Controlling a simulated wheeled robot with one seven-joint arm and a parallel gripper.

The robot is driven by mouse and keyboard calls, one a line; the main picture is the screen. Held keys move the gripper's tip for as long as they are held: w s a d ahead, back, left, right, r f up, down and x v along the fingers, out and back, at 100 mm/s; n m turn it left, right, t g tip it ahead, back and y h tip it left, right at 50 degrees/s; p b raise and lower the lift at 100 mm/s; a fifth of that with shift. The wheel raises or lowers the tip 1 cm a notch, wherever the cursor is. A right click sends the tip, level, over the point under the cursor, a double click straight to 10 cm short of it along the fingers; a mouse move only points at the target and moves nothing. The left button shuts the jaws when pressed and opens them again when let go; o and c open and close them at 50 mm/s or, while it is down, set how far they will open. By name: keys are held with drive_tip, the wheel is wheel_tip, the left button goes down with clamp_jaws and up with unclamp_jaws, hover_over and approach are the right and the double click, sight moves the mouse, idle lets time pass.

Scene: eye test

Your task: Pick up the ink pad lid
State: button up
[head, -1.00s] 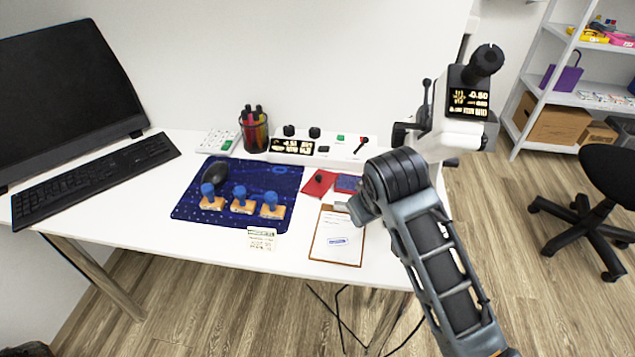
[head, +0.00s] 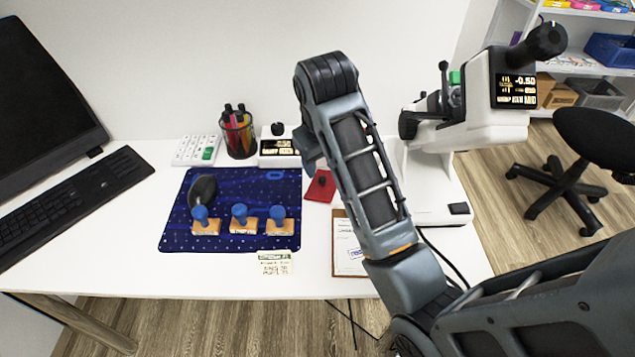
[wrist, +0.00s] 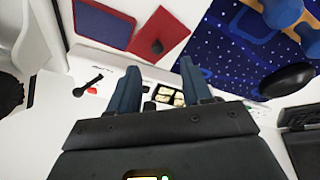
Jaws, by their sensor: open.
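The ink pad lid, a red square with a black knob, lies on the white table just right of the blue mat in the head view (head: 320,187). It also shows in the wrist view (wrist: 160,34), above and beyond my fingertips. The ink pad (wrist: 103,22), blue with a red rim, lies beside the lid in the wrist view; my arm hides it in the head view. My gripper (wrist: 157,78) is open, its two blue-grey fingers apart with nothing held between them. In the head view my gripper is mostly hidden behind my arm, close to the lid.
A dark blue mat (head: 240,178) bears several blue-handled stamps (head: 240,218) and a black mouse (head: 203,188). A pen cup (head: 238,136) and a control panel (head: 277,152) stand behind. A clipboard (head: 347,262) lies in front. A white microscope-like device (head: 470,118) stands at right.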

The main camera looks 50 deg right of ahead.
sight(322, 179)
drive_tip(key=shift+b+x, duration=1.05)
drive_tip(key=shift+x, duration=0.4)
drive_tip(key=shift+d+b+x, duration=0.2)
drive_tip(key=shift+b+x, duration=0.15)
drive_tip(key=shift+x, duration=1.7)
drive_tip(key=shift+c, duration=0.5)
clamp_jaws()
